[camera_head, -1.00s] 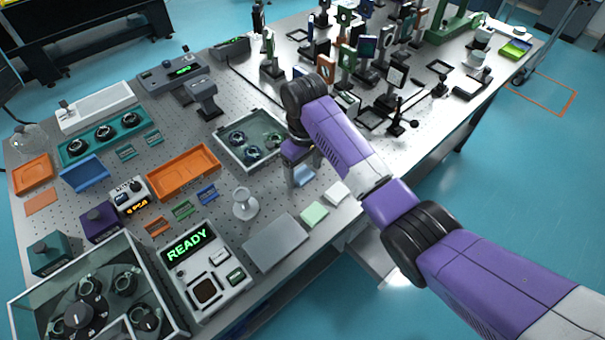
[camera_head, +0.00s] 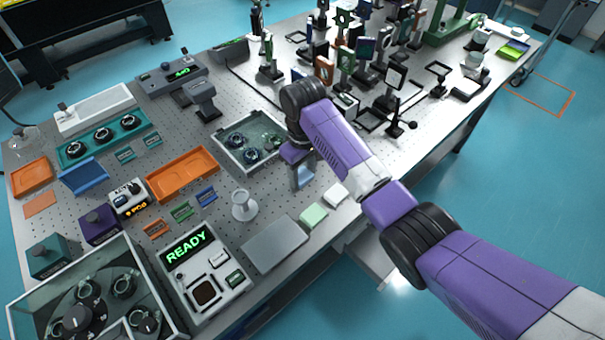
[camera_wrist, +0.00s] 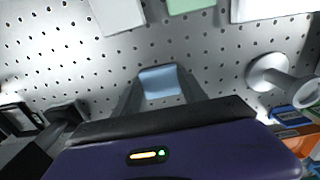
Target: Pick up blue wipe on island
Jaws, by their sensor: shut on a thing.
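The blue wipe (camera_wrist: 160,82) is a small light-blue folded piece between my fingertips in the wrist view. My gripper (camera_wrist: 160,92) is shut on it, one finger at each side, low over the perforated table top. In the head view my gripper (camera_head: 302,182) points down at the table's front edge, right of the glass-walled tray, and a bit of blue shows between the fingers. I cannot tell whether the wipe still touches the table.
A white wipe (camera_head: 336,194) and a green wipe (camera_head: 313,216) lie close by along the front edge, with a grey plate (camera_head: 275,245) further left. A pale round stand (camera_head: 243,205) and the glass-walled tray (camera_head: 249,138) are near. Optic mounts (camera_head: 394,85) crowd the table behind.

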